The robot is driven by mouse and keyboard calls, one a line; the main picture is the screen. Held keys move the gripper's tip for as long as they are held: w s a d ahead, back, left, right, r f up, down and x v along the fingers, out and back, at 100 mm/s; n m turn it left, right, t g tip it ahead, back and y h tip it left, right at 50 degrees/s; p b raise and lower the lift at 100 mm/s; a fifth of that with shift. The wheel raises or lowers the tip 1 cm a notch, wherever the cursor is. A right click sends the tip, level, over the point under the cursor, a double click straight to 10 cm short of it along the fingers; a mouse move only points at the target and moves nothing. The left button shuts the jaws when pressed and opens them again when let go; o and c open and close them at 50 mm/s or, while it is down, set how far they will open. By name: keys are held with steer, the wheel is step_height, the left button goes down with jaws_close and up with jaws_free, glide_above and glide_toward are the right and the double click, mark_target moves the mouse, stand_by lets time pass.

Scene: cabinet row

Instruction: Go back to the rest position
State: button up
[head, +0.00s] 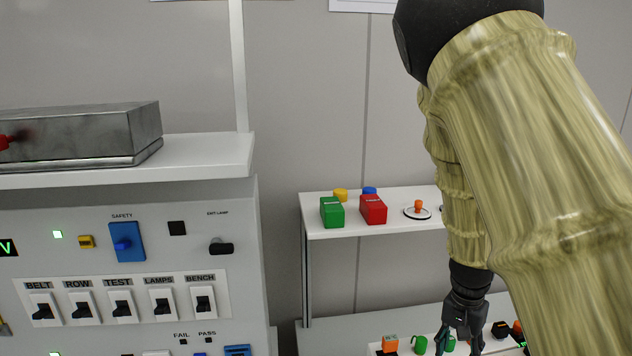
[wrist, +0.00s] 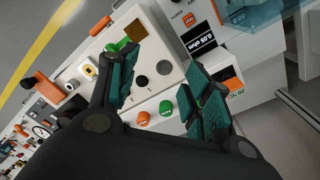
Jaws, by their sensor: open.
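My gripper (head: 462,322) shows in the head view at the lower right, low over a bench with small coloured parts. My arm comes down from the upper right and hides part of the shelf and bench. In the wrist view my gripper (wrist: 162,92) has its two dark teal fingers spread apart. I see nothing held between them. Behind the fingers is a white panel (wrist: 160,58) with a green button (wrist: 166,107) and an orange button (wrist: 143,118).
A white shelf (head: 335,228) holds a green box (head: 332,212), a red box (head: 373,209) and smaller parts. At left stands a control panel (head: 140,255) with labelled switches, under a shelf bearing a metal box (head: 80,135). An orange block (head: 390,343) lies near my gripper.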

steer(key=s+f+n+h, duration=0.1)
steer(key=s+f+n, duration=0.1)
steer(key=s+f, duration=0.75)
steer(key=s+f+n+h, duration=0.1)
steer(key=s+f+n, duration=0.35)
steer(key=f, duration=0.75)
steer(key=s+a+f+n+y, duration=0.1)
steer(key=s+a+f, duration=0.35)
steer(key=s, duration=0.45)
steer(key=s+a+f+n+y, duration=0.1)
steer(key=s+a+f+y, duration=0.1)
steer(key=s+a+f, duration=0.5)
step_height(320, 180, down, 9)
steer(key=s+d+b, duration=0.1)
steer(key=d+b, duration=0.1)
steer(key=b, duration=0.8)
steer(key=shift+s+d, duration=0.3)
steer(key=shift+s, duration=0.05)
steer(key=shift+r, duration=0.1)
